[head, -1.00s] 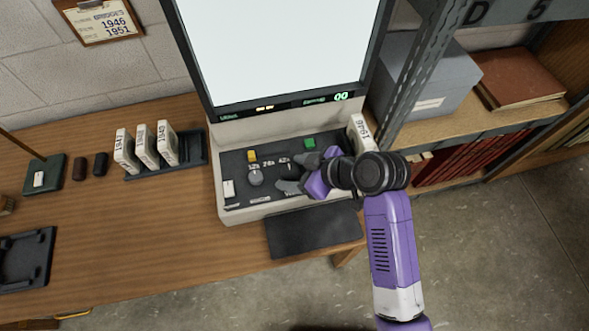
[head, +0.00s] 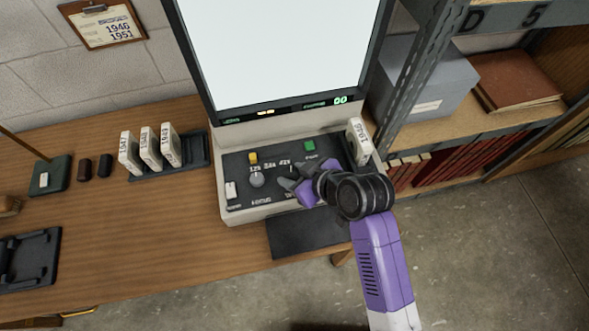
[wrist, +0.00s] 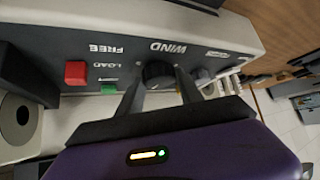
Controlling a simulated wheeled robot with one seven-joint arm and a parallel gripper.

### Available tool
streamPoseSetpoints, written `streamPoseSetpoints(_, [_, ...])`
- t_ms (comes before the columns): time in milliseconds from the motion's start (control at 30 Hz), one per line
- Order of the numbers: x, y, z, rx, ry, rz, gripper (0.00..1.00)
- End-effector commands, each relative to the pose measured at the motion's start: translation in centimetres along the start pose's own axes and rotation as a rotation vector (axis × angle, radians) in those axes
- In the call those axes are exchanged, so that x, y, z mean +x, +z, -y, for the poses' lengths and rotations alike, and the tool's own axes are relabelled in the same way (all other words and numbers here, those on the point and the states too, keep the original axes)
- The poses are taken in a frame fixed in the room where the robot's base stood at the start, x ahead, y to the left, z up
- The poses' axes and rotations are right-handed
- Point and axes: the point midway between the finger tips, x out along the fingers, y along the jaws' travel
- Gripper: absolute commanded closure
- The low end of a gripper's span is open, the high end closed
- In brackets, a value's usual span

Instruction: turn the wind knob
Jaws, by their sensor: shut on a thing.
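The wind knob (wrist: 158,75) is a dark round knob on the reader's control panel, beside the upside-down word WIND in the wrist view. My gripper (wrist: 160,82) has one finger on each side of it and is shut on it. In the head view my purple gripper (head: 291,188) is low over the right half of the panel (head: 235,163) and hides the knob. How far the knob is turned cannot be told.
A grey knob (head: 257,179), a yellow button (head: 253,157) and a green button (head: 310,146) are near my gripper. A red button (wrist: 75,72) shows in the wrist view. A 1946 box (head: 358,141) stands at the panel's right; steel shelving (head: 425,75) is beyond.

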Motion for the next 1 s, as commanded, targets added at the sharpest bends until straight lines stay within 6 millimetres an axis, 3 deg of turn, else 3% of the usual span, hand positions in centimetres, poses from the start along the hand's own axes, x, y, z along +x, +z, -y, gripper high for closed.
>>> streamPoseSetpoints(600, [0.09, -0.3, 0.74, 0.385, 0.392, -0.001, 0.97])
streamPoseSetpoints(1000, [0.26, -0.28, 0.83, 0.534, 0.538, -0.001, 0.97])
